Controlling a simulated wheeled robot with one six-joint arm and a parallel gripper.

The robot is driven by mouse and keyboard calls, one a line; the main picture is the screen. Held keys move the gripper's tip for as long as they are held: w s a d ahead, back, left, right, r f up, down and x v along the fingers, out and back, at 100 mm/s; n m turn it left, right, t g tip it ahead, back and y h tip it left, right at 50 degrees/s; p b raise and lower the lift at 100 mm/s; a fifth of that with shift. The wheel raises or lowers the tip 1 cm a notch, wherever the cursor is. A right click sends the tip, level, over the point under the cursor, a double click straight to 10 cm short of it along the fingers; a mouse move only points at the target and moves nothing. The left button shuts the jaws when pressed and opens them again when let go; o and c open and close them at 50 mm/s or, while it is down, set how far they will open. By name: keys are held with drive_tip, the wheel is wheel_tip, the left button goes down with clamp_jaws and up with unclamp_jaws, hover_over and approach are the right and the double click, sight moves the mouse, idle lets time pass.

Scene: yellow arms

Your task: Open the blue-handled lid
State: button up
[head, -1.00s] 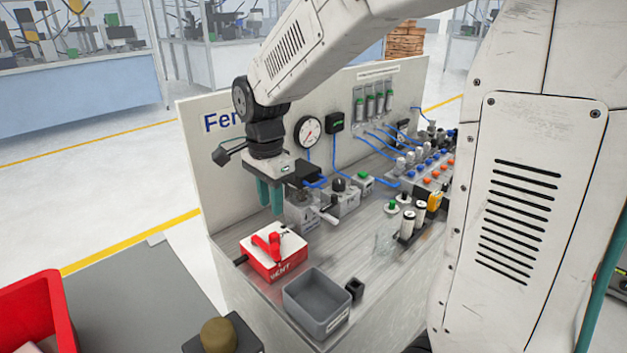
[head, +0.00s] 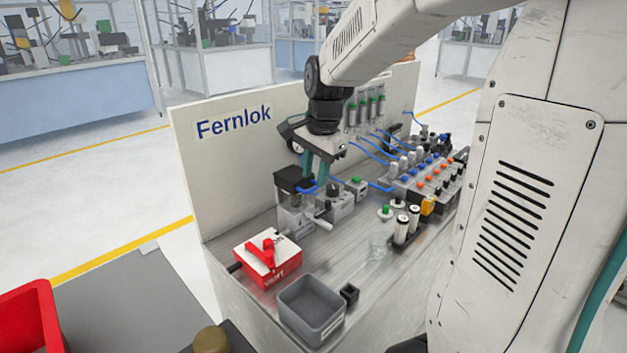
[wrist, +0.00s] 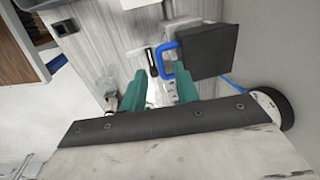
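The black lid (head: 293,177) sits flat on top of a grey and clear unit on the bench, and looks closed. Its blue handle (head: 309,188) sticks out on the right side. In the wrist view the dark square lid (wrist: 210,48) is at upper right, with its blue loop handle (wrist: 160,57) pointing left. My gripper (head: 316,172) has two green fingers, parted and empty, beside the handle side of the lid. In the wrist view the handle is just beyond the fingertips (wrist: 160,82), nearer the right one. I cannot tell whether they touch.
A red box with a red lever (head: 267,258) and a grey bin (head: 312,308) stand at the bench's front. A grey knob unit (head: 334,203) is close right of the lid. Small bottles (head: 402,228) and a valve block (head: 425,185) stand farther right. The back panel (head: 230,165) rises behind.

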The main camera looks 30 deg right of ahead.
drive_tip(key=shift+w+f, duration=0.2)
drive_tip(key=shift+f, duration=1.15)
clamp_jaws()
